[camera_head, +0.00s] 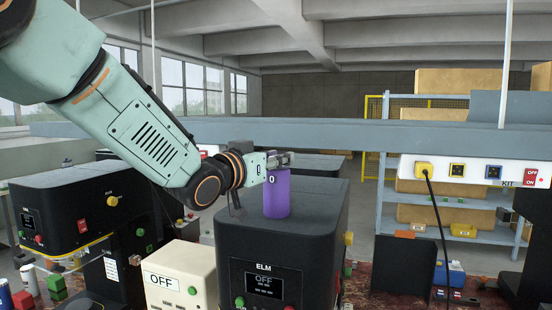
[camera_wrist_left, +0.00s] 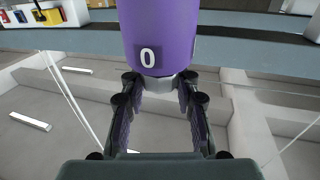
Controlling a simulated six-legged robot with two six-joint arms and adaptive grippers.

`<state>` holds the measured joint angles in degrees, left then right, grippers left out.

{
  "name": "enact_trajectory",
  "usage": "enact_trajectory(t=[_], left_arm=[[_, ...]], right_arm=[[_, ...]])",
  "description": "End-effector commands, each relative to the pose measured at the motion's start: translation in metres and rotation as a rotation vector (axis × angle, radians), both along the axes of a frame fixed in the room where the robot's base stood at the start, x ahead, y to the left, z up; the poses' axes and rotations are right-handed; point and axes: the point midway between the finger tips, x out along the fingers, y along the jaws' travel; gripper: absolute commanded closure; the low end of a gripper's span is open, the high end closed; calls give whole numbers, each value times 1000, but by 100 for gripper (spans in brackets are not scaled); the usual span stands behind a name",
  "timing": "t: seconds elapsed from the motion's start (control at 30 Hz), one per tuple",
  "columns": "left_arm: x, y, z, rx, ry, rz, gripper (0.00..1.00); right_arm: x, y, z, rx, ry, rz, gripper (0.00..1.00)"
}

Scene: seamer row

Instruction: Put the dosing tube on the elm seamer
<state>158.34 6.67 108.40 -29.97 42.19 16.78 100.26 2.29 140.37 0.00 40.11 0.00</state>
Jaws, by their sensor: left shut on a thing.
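The dosing tube (camera_head: 277,198) is a purple cylinder marked 0, upright over the middle of the elm seamer's flat top. The elm seamer (camera_head: 300,262) is a dark box labelled ELM with a screen reading OFF. The tube's base looks at or very near the top; I cannot tell whether it touches. My left gripper (camera_head: 276,160) comes in from the left and is shut on the tube's upper end. In the left wrist view the tube (camera_wrist_left: 158,35) fills the upper middle, with the finger pads (camera_wrist_left: 160,84) at its end. My right gripper is not in view.
A cream box reading OFF (camera_head: 181,276) stands left of the elm seamer. Another dark seamer (camera_head: 95,205) stands further left. A grey rail (camera_head: 330,133) runs behind. A power strip with a yellow plug (camera_head: 425,168) hangs at right, its black cable dropping down.

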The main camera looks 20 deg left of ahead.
Motion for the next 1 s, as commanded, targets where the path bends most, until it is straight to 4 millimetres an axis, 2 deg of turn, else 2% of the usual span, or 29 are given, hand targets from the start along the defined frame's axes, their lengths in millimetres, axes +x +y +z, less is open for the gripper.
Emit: enact_trajectory(t=[0.23,0.27,0.5,1.0], left_arm=[[1,0,-4,0,0,0,100],[1,0,-5,1,2,0,69],[1,0,-4,0,1,0,48],[1,0,1,0,1,0,47]], right_arm=[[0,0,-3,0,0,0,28],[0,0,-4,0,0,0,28],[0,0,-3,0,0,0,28],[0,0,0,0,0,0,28]])
